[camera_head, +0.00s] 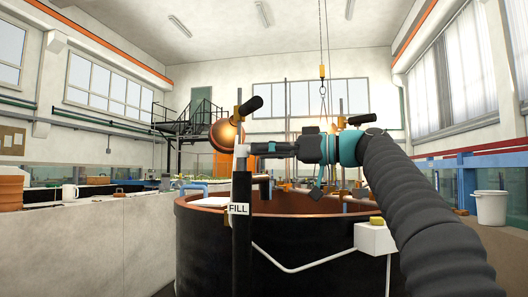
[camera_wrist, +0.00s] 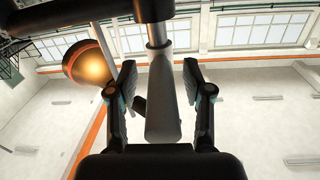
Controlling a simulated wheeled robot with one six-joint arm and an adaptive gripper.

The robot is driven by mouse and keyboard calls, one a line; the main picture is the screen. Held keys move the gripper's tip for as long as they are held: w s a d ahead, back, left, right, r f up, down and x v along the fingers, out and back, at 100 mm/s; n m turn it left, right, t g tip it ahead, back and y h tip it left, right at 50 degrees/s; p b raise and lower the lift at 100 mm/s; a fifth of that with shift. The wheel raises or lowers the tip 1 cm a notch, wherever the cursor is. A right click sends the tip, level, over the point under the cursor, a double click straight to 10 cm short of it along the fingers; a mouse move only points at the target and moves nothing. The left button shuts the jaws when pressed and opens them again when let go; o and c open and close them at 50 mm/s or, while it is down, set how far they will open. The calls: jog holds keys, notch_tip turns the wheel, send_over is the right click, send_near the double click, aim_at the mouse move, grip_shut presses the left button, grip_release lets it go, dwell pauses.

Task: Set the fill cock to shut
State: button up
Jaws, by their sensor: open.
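The fill cock (camera_head: 238,140) is at the top of a dark post marked with a white FILL label (camera_head: 239,208), in the middle of the head view. My gripper (camera_head: 268,149) comes from the right, level with the cock and just below the handle. Whether this bar belongs to the fill cock I cannot tell.
A large dark tub (camera_head: 205,250) with a copper rim stands behind the post. A copper float ball (camera_head: 222,135) is close behind the cock; it also shows in the wrist view (camera_wrist: 90,62). A second black-handled fitting (camera_head: 361,119) is to the right. A white bucket (camera_head: 490,207) stands far right.

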jog(key=v, duration=1.1)
jog(key=shift+d, duration=0.4)
jog(key=s+f+m+t+h, duration=0.1)
jog(key=s+f+m+h, duration=0.15)
jog(key=f, duration=0.35)
jog(key=s+a+f+m+t+h, duration=0.1)
jog(key=s+f+m+h, duration=0.2)
jog(key=f, duration=0.4)
jog(key=s+f+m+t+h, duration=0.1)
jog(key=f+m+h, duration=0.2)
jog(key=f+m, duration=0.25)
jog(key=s+d+f+m+h, duration=0.1)
jog(key=s+d+f+h, duration=0.2)
jog(key=s+f, duration=0.4)
jog(key=s+d+f+m+h, duration=0.1)
jog(key=s+d+f+h, duration=0.2)
jog(key=s+f, duration=0.4)
jog(key=s+d+f+m+g+h, duration=0.1)
jog(key=s+d+f+h, duration=0.2)
jog(key=f, duration=1.5)
jog(key=s+d, duration=0.1)
jog(key=s, duration=0.3)
jog(key=shift+d, duration=0.2)
jog(key=shift+r, duration=0.1)
